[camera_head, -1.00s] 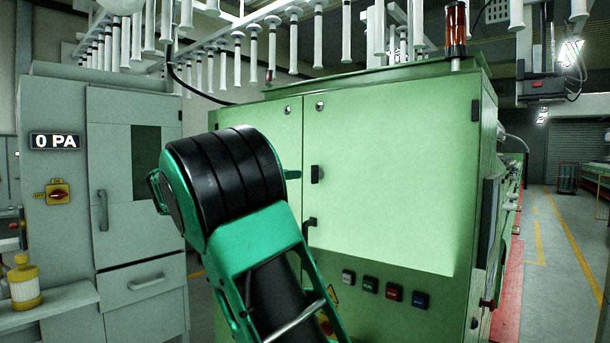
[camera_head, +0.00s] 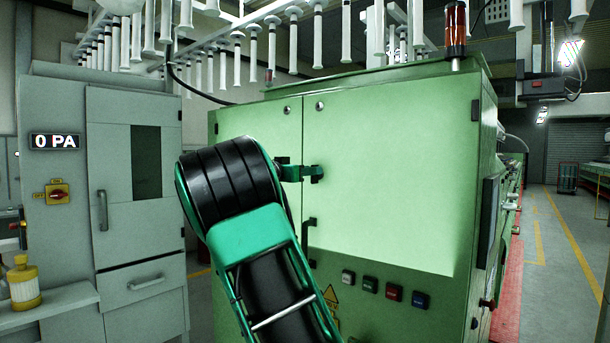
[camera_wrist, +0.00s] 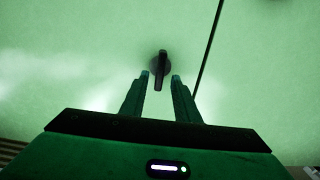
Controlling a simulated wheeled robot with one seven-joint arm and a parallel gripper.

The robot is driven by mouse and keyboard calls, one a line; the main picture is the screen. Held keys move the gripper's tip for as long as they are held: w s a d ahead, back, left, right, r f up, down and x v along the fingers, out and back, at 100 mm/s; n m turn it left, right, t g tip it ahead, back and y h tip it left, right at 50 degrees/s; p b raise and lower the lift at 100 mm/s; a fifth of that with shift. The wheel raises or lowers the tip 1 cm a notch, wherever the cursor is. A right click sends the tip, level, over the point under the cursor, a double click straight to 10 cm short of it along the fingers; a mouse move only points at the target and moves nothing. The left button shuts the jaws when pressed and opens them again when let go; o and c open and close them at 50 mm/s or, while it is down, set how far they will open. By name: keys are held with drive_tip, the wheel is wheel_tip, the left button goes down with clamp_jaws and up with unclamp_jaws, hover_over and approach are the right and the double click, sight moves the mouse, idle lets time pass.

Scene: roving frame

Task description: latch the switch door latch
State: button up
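The switch door latch is a small black handle on a round base on the green cabinet door (camera_head: 400,190). In the wrist view the latch (camera_wrist: 161,62) points down the picture, its lower end between my fingertips. My gripper (camera_wrist: 160,77) is open, with one finger on each side of the latch and a visible gap on both sides. In the head view my green gripper (camera_head: 300,172) reaches to the latch (camera_head: 317,178) and partly hides it. I cannot tell whether the fingers touch the latch.
A black door handle (camera_head: 309,232) sits below the latch. Several push buttons (camera_head: 370,284) line the cabinet's lower front. A grey cabinet (camera_head: 135,200) stands at the left, and a clear aisle (camera_head: 550,240) runs at the right. The door seam (camera_wrist: 208,50) shows in the wrist view.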

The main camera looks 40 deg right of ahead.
clamp_jaws()
drive_tip(key=shift+m, duration=0.3)
drive_tip(key=m, duration=0.5)
drive_tip(key=s+f+m, duration=0.1)
drive_tip(key=m, duration=1.1)
drive_tip(key=shift+s+f, duration=0.15)
drive_tip(key=shift+f, duration=0.15)
drive_tip(key=shift+m, duration=0.3)
unclamp_jaws()
drive_tip(key=shift+f, duration=0.1)
